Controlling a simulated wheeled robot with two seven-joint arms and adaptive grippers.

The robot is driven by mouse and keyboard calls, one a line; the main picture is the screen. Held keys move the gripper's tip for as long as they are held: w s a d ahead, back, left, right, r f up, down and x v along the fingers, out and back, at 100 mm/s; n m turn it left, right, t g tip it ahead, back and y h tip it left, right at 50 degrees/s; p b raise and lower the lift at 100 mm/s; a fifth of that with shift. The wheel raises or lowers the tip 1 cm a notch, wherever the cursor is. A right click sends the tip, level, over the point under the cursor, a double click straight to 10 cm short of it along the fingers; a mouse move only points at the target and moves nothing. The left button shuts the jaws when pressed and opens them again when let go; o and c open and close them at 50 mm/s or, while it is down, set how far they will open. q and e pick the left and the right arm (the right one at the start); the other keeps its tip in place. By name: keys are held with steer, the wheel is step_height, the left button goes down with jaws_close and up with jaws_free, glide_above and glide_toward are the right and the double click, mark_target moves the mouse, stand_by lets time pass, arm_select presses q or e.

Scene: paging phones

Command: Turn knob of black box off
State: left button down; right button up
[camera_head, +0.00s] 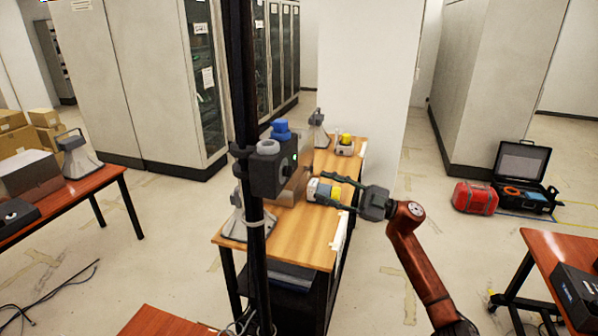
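A dark grey-black box (267,175) is fixed to the black pole in front of the wooden table. It has a blue knob-like part (280,130) on top, a grey round part (268,147) and a small green light on its right side. My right gripper (320,188) comes in from the right over the table, with its fingers spread. A small white, blue and yellow device (322,190) shows between or just behind the fingers; I cannot tell whether they touch it. The gripper is to the right of the black box and apart from it. My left gripper is not in view.
The wooden table (290,235) also bears grey horn-shaped devices (318,128) and a small device with a yellow top (345,146). The black pole (243,70) stands in front. A red case (475,198) and an open black case (524,172) lie on the floor at right.

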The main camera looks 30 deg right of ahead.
mark_target(288, 172)
steer(key=w+a+r+n+g+y+p, duration=0.1)
steer(key=a+r+n+g+p, duration=0.1)
steer(key=a+r, duration=0.4)
steer(key=a, duration=0.2)
steer(key=shift+w+a+r, duration=0.15)
steer(key=shift+w+a, duration=0.05)
steer(key=shift+a, duration=0.2)
jaws_close()
